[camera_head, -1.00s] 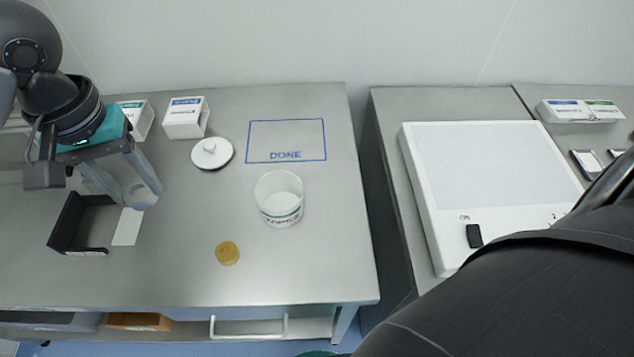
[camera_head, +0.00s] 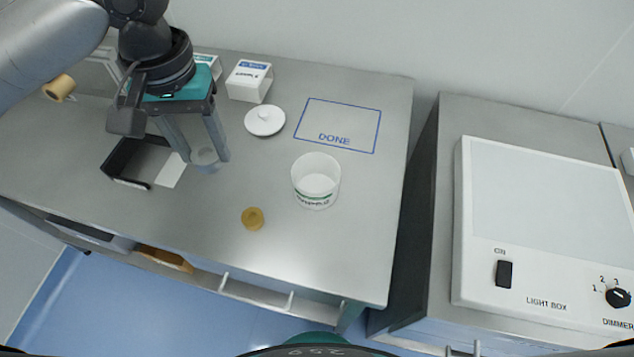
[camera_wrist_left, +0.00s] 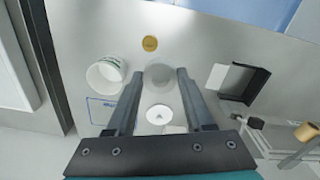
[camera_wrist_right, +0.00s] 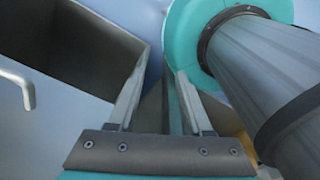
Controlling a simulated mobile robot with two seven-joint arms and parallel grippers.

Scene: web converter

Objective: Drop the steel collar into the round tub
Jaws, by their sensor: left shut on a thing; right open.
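The steel collar (camera_head: 205,157) is a grey ring between the fingertips of my left gripper (camera_head: 207,152), which is shut on it. In the left wrist view the collar (camera_wrist_left: 160,74) is pale and blurred between the fingers (camera_wrist_left: 158,76). It is held beside the round tub, apart from it. The round tub (camera_head: 315,199) is white with a green band and stands upright and open to the right of the gripper; it looks empty. It also shows in the left wrist view (camera_wrist_left: 106,73). My right gripper (camera_wrist_right: 160,78) is open and empty, low beside blue-grey furniture.
A white lid (camera_head: 265,121) lies behind the tub, near the outlined DONE area (camera_head: 337,123). A yellow-brown disc (camera_head: 253,218) lies in front. A black tray (camera_head: 125,168) with a white card is at left. White boxes (camera_head: 249,82) stand behind. A light box (camera_head: 535,289) is at right.

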